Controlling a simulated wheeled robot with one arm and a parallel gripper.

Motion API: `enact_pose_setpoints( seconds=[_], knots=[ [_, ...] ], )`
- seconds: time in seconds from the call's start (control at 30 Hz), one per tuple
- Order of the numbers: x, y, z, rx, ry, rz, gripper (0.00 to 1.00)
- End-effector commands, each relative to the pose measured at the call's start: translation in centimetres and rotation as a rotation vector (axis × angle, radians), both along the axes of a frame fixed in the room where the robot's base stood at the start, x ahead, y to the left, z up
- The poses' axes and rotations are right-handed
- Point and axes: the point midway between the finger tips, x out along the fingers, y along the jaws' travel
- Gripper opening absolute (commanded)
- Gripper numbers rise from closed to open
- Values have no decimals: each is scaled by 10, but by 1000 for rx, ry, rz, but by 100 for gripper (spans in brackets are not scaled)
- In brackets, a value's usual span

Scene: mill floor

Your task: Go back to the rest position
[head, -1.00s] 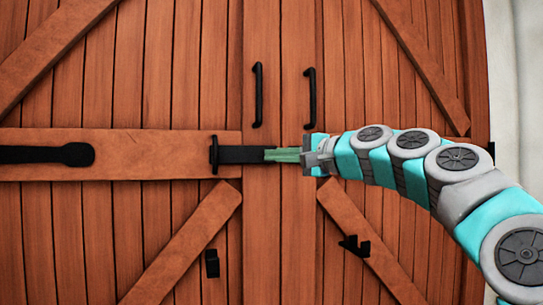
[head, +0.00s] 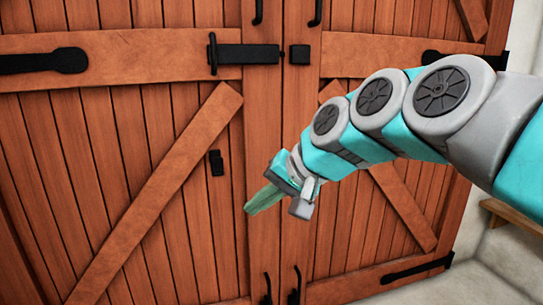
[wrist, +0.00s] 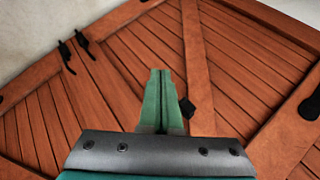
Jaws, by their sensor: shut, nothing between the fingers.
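My gripper (head: 254,208) is shut and empty, its two green fingers together. In the head view it hangs in front of the wooden double doors, below the black bar (head: 258,54) and apart from it. In the wrist view the shut fingers (wrist: 161,92) point at the door planks, with nothing between them. My arm reaches in from the right and hides part of the right door.
The brown doors (head: 130,150) fill most of the head view and look closed. A black block (head: 299,54) sits right of the bar. Black handles (head: 294,287) show low at the middle. A pale wall (head: 520,50) and a wooden ledge (head: 510,214) are at the right.

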Motion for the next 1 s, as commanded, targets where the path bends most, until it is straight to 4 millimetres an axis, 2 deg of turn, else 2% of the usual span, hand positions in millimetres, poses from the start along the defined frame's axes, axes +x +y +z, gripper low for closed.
enact_pose_setpoints(
  seconds=[0.03, 0.2, 0.3, 0.4, 0.5, 0.63, 0.77, 1.0],
  knots=[
    [-21, -12, -26, -82, 34, 18, 0],
    [-91, -59, -110, -326, 163, 89, 0],
    [-135, -92, -151, -447, 252, 124, 0],
    [-181, -124, -183, -544, 348, 156, 0],
    [-219, -148, -205, -609, 430, 184, 0],
    [-252, -168, -221, -657, 501, 203, 0],
    [-264, -175, -226, -673, 527, 213, 0],
    [-264, -176, -227, -674, 528, 213, 0]
  ],
)
